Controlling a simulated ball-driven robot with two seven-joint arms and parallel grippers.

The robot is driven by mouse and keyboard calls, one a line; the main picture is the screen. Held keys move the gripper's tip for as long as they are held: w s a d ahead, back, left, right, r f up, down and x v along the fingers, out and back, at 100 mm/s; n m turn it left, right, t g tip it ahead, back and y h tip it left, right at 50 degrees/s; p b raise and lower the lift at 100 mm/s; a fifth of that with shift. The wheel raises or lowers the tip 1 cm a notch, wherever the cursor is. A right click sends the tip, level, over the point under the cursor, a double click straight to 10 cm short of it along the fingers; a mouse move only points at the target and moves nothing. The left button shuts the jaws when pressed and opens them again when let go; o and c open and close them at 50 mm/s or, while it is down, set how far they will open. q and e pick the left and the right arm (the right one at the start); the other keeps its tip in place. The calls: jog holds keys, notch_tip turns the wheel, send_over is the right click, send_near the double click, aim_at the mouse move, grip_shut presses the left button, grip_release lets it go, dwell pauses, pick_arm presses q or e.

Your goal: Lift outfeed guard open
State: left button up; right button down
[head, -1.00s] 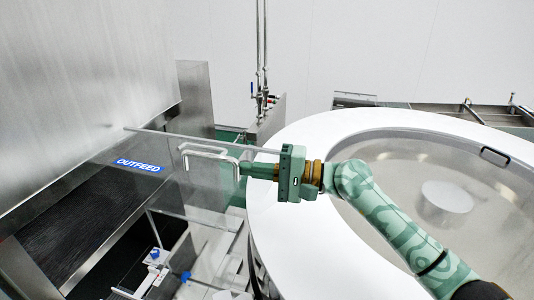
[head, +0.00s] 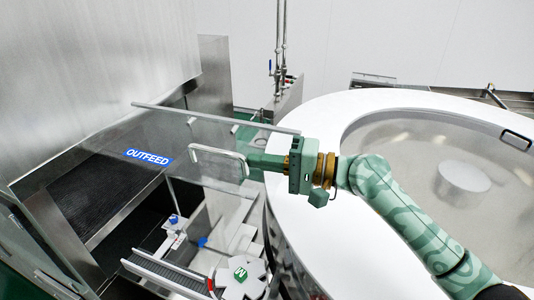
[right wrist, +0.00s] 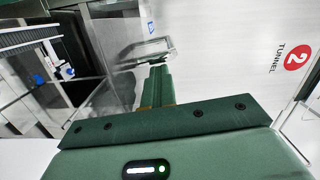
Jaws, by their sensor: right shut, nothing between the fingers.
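The outfeed guard (head: 215,133) is a clear panel below a grey rod, near the blue OUTFEED label (head: 149,156). Its pale U-shaped handle (head: 215,153) stands out in front of it. My right gripper (head: 250,166) is at the right end of this handle, with its fingers shut and nothing between them. In the right wrist view the handle (right wrist: 147,49) lies just beyond the fingertips (right wrist: 157,66). I cannot tell whether they touch it. My left gripper is not in view.
A large round table with a white rim (head: 300,125) lies under my right arm. A steel wall fills the left.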

jog(key=s+a+f+n+b, duration=0.2)
jog(key=s+f+n, duration=0.1)
jog(key=s+f, duration=0.3)
jog(key=shift+s+a+f, duration=0.3)
jog(key=shift+s+a, duration=0.1)
jog(key=shift+s, duration=0.45)
jog(key=shift+r, duration=0.1)
